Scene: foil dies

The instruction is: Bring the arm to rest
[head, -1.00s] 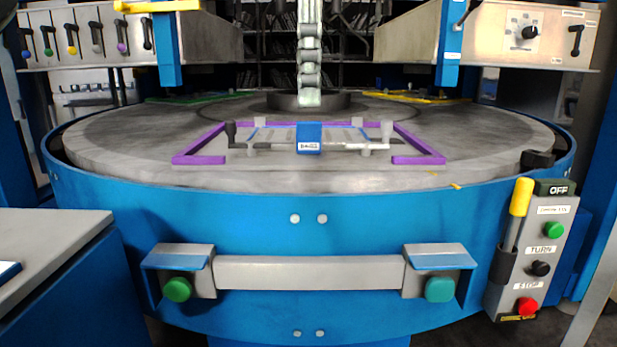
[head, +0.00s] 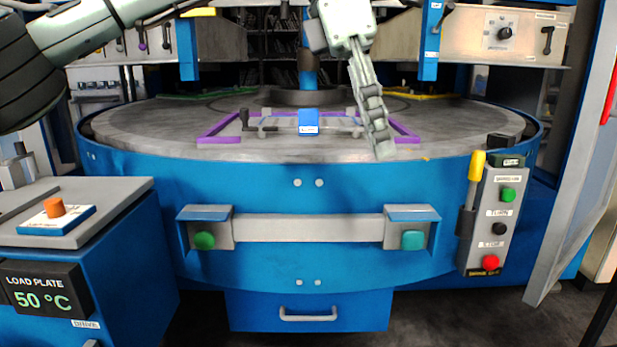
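My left arm crosses the top of the head view from the left. Its pale gripper (head: 382,148) hangs down in front of the round grey table (head: 450,135), fingers pointing down and slightly right. It shows nearly side-on, so one jointed finger line is visible and the gap between fingers is hidden. I see nothing held at the tips. The tips overlap the table's front edge in the picture, right of the blue-labelled die (head: 309,121); whether they touch anything is unclear. My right gripper is out of view.
A purple frame (head: 218,139) surrounds the die. A control box (head: 495,215) with a yellow handle (head: 476,165) stands at right. A load-plate cabinet (head: 125,240) showing 50 °C stands at left. The table's front has a grey bar (head: 308,228) and green buttons (head: 204,240).

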